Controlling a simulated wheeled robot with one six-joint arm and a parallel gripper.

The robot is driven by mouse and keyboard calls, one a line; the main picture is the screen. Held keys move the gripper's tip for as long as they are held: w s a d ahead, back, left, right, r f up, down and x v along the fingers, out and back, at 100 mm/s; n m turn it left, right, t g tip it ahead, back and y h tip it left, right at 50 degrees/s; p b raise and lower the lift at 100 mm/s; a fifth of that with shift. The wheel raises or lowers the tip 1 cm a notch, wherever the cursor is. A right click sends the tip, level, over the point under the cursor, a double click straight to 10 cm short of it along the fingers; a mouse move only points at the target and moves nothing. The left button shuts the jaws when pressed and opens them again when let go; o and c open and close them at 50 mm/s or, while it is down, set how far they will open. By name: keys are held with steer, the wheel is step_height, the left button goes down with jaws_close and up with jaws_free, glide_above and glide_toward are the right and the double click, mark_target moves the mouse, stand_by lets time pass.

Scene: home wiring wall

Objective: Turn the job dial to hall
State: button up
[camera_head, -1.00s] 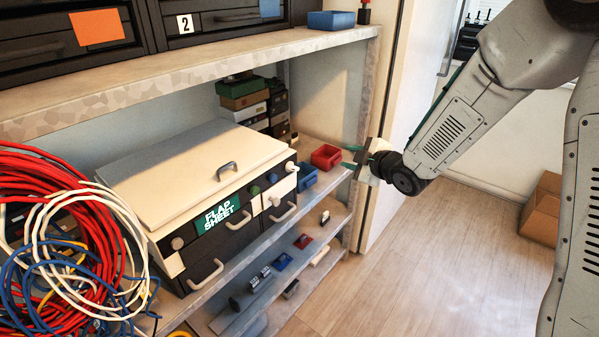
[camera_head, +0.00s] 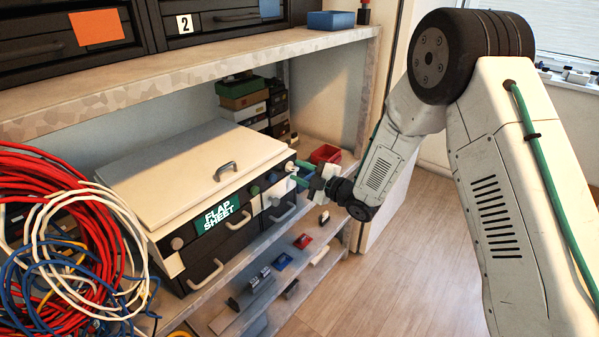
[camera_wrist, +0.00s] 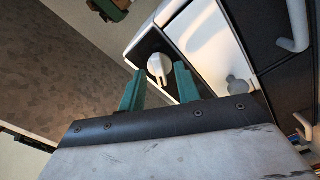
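A white dial knob (camera_wrist: 159,67) sits on a black panel of the cabinet in the wrist view; no "hall" mark is readable. The white knob also shows at the cabinet's upper right corner in the head view (camera_head: 291,166). My gripper (camera_head: 299,173) has reached the cabinet's right end. In the wrist view its two teal fingers (camera_wrist: 160,71) are apart, with the knob in line with the gap between them. I cannot tell whether they touch it.
A grey knob (camera_wrist: 238,86) and a drawer handle (camera_wrist: 296,35) lie right of the dial. A red bin (camera_head: 325,154) stands close behind my gripper. The upper shelf (camera_head: 200,73) overhangs the cabinet. Coiled cables (camera_head: 70,240) lie at left. Floor at right is open.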

steer(key=shift+w+a, duration=0.2)
steer(key=shift+a, duration=0.05)
jaws_close()
